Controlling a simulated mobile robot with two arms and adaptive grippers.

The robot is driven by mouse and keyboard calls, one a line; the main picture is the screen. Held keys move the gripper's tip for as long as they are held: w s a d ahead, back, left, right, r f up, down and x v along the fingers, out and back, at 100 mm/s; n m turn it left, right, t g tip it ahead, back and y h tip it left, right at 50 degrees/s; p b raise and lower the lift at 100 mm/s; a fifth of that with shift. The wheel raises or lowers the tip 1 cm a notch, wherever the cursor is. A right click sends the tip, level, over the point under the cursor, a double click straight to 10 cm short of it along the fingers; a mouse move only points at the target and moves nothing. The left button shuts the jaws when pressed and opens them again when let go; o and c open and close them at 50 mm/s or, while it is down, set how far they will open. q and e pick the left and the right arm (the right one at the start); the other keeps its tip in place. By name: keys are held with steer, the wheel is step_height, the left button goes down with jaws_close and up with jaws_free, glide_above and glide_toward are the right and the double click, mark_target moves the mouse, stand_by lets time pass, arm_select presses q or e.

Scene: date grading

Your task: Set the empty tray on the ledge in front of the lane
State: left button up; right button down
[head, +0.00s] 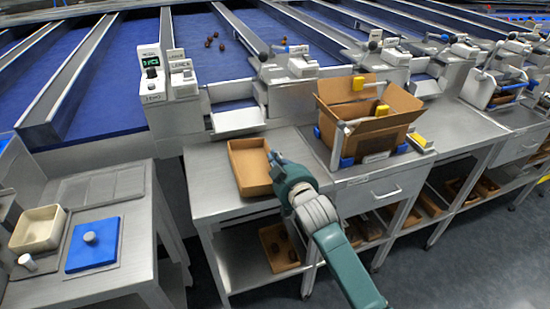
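An empty brown tray (234,173) is at the left part of the steel ledge (210,190), in front of a blue lane (234,104). It looks level, and I cannot tell whether it rests fully on the steel. My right gripper (272,158) is at the tray's right wall, with its arm reaching in from the lower right. The fingers are small and partly hidden by the gripper's body, so their grip on the rim does not show clearly. My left gripper is out of view.
An open cardboard box (368,128) stands on the ledge to the right. A shelf below holds a tray of dates (278,248). A side table at left carries a cream bin (38,230) and a blue lid (92,244). A small display unit (151,75) stands behind.

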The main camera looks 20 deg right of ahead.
steer(key=shift+f, duration=0.1)
steer(key=c, duration=2)
jaws_free()
steer(key=shift+r, duration=0.2)
steer(key=s, duration=0.4)
steer(key=s+r, duration=0.1)
steer(key=s, duration=0.3)
steer(key=s+r, duration=0.1)
steer(key=s, duration=0.2)
steer(key=shift+s+d, duration=0.2)
steer(key=shift+s, duration=0.2)
